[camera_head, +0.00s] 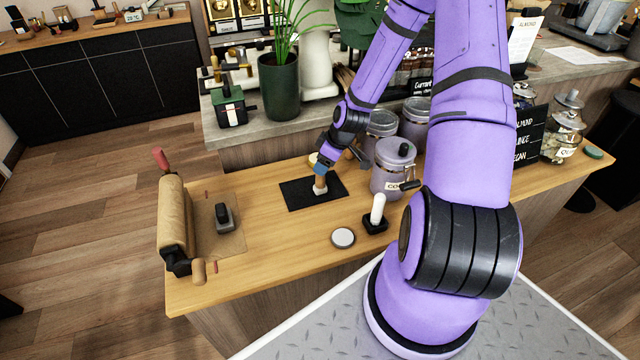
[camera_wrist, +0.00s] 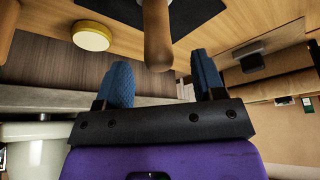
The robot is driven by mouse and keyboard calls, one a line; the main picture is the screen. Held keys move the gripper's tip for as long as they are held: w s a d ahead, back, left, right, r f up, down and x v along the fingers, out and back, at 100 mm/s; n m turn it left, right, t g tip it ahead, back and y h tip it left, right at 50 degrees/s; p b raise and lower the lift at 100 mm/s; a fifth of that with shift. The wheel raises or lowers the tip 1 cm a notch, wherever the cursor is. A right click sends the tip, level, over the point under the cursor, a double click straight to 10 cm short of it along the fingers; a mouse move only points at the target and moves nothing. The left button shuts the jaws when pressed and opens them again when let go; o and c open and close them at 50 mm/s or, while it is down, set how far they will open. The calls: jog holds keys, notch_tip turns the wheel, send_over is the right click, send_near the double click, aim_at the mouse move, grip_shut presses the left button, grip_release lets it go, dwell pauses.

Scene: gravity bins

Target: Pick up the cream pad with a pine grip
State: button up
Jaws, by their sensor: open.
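The cream pad with a pine grip (camera_head: 320,191) stands on a black mat (camera_head: 299,197) on the wooden counter. Its pale base shows below my gripper (camera_head: 321,170), and its upper part is partly hidden by the fingers. In the wrist view the brown wooden grip (camera_wrist: 157,35) points toward me, its rounded end between the two blue fingertips of my gripper (camera_wrist: 162,64). The fingers are apart, with visible gaps on both sides of the grip.
A lidded canister (camera_head: 391,172) stands close right of my gripper. A white-handled tool with a black base (camera_head: 376,222) and a pale disc (camera_head: 343,238) lie nearer. A paper roll (camera_head: 174,215) stands left. A yellow-rimmed disc (camera_wrist: 91,36) lies beside the mat.

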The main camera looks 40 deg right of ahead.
aim_at(320, 179)
jog(key=shift+x, duration=2.05)
jog(key=shift+d, duration=0.1)
grip_shut()
